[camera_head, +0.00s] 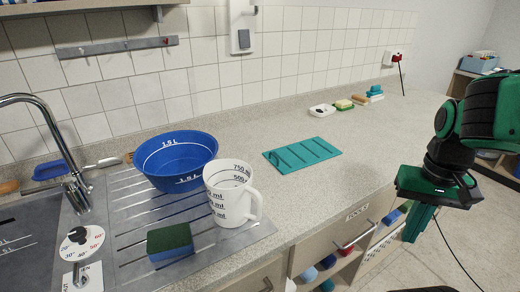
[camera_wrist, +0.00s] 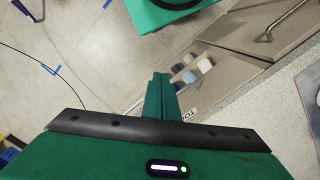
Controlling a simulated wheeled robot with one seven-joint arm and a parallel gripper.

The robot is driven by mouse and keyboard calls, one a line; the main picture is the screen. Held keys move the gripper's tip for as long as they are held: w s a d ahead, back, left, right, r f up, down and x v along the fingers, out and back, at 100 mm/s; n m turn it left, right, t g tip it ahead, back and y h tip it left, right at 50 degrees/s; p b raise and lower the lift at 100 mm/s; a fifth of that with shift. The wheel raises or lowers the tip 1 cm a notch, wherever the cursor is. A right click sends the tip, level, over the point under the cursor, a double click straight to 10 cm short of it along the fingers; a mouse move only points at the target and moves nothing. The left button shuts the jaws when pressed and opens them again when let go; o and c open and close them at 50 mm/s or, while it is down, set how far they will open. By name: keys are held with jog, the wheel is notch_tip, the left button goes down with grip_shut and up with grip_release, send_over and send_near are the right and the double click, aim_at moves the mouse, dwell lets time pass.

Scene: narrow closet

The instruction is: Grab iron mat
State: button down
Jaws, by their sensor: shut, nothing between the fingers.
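The iron mat appears to be the flat teal ribbed mat (camera_head: 302,154) lying on the counter, right of the white measuring jug, with a small dark loop at its left end. My gripper (camera_head: 416,232) is to the right of the mat, out past the counter's front edge and pointing down over the floor side. It is shut and empty, well apart from the mat. In the wrist view the closed fingers (camera_wrist: 160,82) point toward the drawer front and floor. I cannot make out the mat clearly in the wrist view.
A white measuring jug (camera_head: 230,194), a blue bowl (camera_head: 177,166) and a green-blue sponge (camera_head: 169,243) stand on the drainer at the left. A white soap dish (camera_head: 321,111) and sponges lie near the tiled wall. The counter (camera_head: 375,132) right of the mat is clear. Drawers have protruding handles.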

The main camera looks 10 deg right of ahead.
jog(key=shift+a, duration=0.1)
jog(key=w+a+n+t, duration=0.2)
jog(key=w+a, duration=0.3)
jog(key=w, duration=0.4)
jog(key=w+a+n+t+y, duration=0.1)
jog(key=w+a+n, duration=0.3)
jog(key=w, duration=0.5)
jog(key=w+a+r+n+t+y, duration=0.1)
jog(key=w+a+n+t, duration=0.2)
jog(key=w+a, duration=0.3)
jog(key=shift+w+a+n+t, duration=0.15)
jog(key=shift+w+n+t, duration=0.3)
jog(key=shift+w, duration=1.45)
jog(key=w+a, duration=0.1)
jog(key=w, duration=0.2)
jog(key=w+a, duration=0.1)
jog(key=w, duration=0.3)
jog(key=w+a, duration=0.1)
jog(key=w, duration=0.3)
jog(key=shift+w+a, duration=0.1)
jog(key=shift+a, duration=0.25)
jog(key=shift+f, duration=0.8)
